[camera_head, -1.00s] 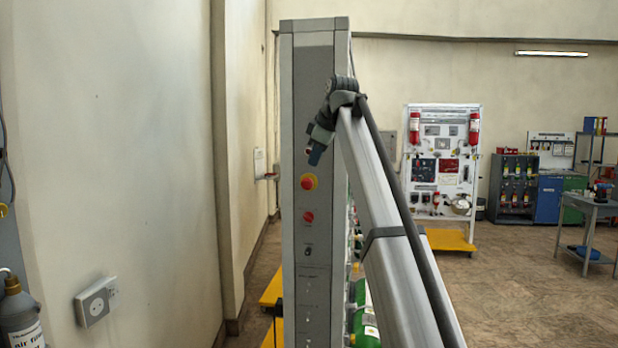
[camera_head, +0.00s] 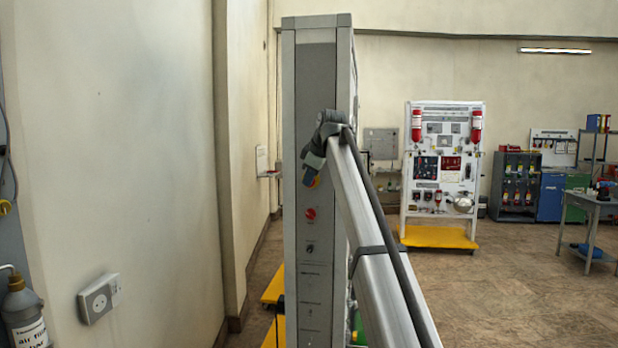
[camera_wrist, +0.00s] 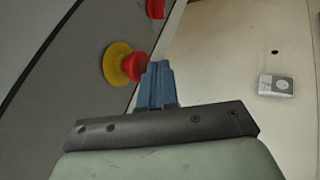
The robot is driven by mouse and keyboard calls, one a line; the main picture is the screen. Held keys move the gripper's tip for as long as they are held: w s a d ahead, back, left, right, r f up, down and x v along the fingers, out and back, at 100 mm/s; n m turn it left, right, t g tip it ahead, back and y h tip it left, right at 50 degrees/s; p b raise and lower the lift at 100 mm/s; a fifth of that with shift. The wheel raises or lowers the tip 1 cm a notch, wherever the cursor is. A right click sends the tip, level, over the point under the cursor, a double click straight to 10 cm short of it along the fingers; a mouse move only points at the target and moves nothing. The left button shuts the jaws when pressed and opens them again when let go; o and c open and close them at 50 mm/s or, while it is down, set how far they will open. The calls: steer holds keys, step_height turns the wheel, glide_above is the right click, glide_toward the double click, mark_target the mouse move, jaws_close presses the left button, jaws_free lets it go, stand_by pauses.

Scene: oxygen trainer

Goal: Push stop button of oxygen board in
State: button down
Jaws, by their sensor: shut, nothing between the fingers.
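The tall grey oxygen board (camera_head: 316,80) stands edge-on in the head view. On its narrow face is a red mushroom button on a yellow collar (camera_head: 316,182), mostly hidden by my gripper (camera_head: 308,180). The wrist view shows the red cap (camera_wrist: 134,66) and yellow collar (camera_wrist: 113,63) clearly. My gripper's blue fingers (camera_wrist: 158,66) are shut and empty, their tips just beside the red cap. I cannot tell whether they touch it. A second, smaller red button (camera_head: 310,214) sits lower on the face and shows at the wrist view's top edge (camera_wrist: 156,7).
A black switch (camera_head: 310,248) is below the red buttons. A wall with a white socket box (camera_head: 98,298) stands to the left, with a bottle (camera_head: 24,312) near it. Open floor lies to the right, before a white panel stand (camera_head: 440,170).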

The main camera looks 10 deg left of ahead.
steer(key=shift+w, duration=0.3)
steer(key=shift+w+r, duration=0.15)
steer(key=shift+w, duration=0.9)
steer(key=shift+d, duration=0.1)
steer(key=s+d+r, duration=0.3)
steer(key=s+r, duration=0.5)
steer(key=s, duration=0.1)
steer(key=shift+s+d, duration=0.3)
steer(key=shift+d, duration=0.05)
